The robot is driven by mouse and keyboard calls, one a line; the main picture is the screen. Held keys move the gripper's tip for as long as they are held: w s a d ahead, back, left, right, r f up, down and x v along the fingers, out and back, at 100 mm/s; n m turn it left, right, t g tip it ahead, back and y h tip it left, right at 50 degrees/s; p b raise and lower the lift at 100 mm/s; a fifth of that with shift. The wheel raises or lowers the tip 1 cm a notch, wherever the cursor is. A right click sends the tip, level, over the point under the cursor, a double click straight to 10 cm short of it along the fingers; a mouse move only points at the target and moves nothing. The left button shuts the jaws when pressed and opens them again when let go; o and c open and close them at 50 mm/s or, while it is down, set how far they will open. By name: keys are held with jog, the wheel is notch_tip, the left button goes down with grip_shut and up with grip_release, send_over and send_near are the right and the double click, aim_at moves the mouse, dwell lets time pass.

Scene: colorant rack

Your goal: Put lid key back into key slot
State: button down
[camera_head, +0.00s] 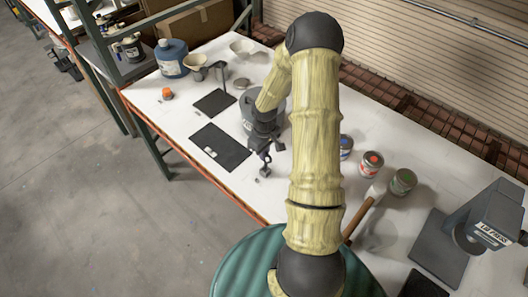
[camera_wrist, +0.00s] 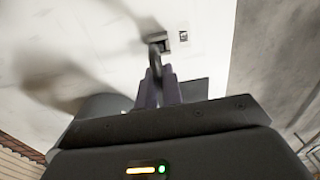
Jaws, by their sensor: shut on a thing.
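My gripper (camera_head: 264,157) is low over the white table near its front edge, pointing down. In the wrist view its two dark fingers (camera_wrist: 159,88) are closed together on a thin dark piece, the lid key (camera_wrist: 166,69), whose curved end sticks out past the fingertips. A small dark block (camera_wrist: 160,42), which looks like the key slot, lies on the white surface just beyond the key's end. I cannot tell whether key and block touch. In the head view the key and slot are too small to separate below my gripper.
A black mat (camera_head: 222,148) lies left of my gripper, and a smaller one (camera_head: 214,102) behind it. A grey can (camera_head: 247,106) stands close behind. Small paint cans (camera_head: 371,163) and a brush (camera_head: 365,211) are to the right. A blue jug (camera_head: 172,59) is at far left.

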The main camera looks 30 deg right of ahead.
jog(key=shift+f+b, duration=1.05)
jog(key=shift+f, duration=0.4)
jog(key=c, duration=1.5)
grip_release()
jog(key=shift+r, duration=0.1)
notch_tip(320, 180, up, 17)
jog(key=b, duration=0.2)
jog(key=shift+d+r+b, duration=0.1)
jog(key=shift+r+b, duration=0.05)
jog(key=shift+b, duration=0.2)
